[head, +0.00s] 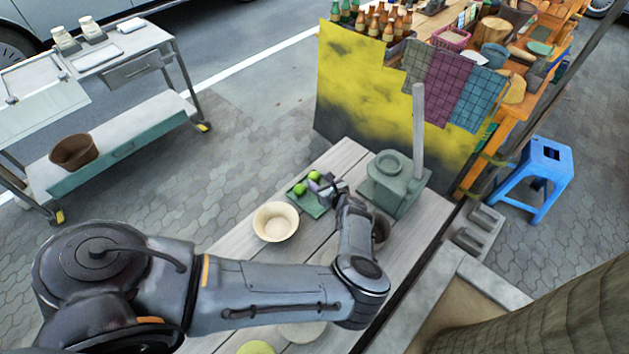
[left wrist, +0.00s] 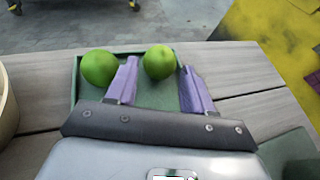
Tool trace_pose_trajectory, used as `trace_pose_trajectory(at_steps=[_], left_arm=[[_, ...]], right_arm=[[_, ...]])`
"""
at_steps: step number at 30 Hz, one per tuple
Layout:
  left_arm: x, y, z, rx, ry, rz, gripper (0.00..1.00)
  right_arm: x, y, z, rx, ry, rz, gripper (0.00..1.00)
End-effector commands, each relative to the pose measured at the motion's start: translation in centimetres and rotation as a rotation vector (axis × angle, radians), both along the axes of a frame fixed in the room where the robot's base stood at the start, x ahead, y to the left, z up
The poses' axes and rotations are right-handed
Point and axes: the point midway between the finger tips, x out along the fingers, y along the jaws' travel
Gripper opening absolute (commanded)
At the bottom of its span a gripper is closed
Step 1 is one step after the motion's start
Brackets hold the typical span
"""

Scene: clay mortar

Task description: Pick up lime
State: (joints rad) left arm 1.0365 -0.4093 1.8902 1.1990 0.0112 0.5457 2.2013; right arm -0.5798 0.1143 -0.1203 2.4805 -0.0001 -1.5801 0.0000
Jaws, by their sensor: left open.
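Two green limes sit on a small green tray (head: 313,209) on the wooden table. One lime (head: 299,189) is at the tray's left, and the other lime (head: 314,176) is at its back right. In the left wrist view the left lime (left wrist: 99,68) lies outside the fingers, beside the left one. The right lime (left wrist: 160,62) shows between the two purple fingertips, slightly beyond them. My left gripper (left wrist: 157,82) is open and holds nothing. In the head view my left gripper (head: 322,185) hangs over the tray's right side. My right gripper is not in view.
A cream bowl (head: 275,223) stands left of the tray. A yellow panel (head: 352,85) rises behind the table. The wooden planks behind the tray are clear.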

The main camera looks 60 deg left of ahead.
Motion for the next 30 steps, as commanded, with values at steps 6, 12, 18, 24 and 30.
trace_pose_trajectory(at_steps=[6, 12, 18, 24, 30], left_arm=[[0.1, 2.9, -1.2, 0.0, 0.0, 0.001, 0.52], [0.2, 3.3, -1.3, -0.001, 0.0, -0.001, 0.52], [0.1, 3.3, -1.3, -0.001, 0.001, 0.0, 0.37], [0.1, 3.3, -1.3, 0.0, 0.0, 0.0, 0.15], [0.1, 3.3, -1.1, 0.0, 0.0, 0.0, 0.15]], right_arm=[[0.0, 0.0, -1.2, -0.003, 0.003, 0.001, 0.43], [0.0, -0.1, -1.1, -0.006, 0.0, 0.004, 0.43], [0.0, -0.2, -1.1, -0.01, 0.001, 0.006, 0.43], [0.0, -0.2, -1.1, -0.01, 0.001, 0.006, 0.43], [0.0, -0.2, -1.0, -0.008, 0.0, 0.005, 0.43]])
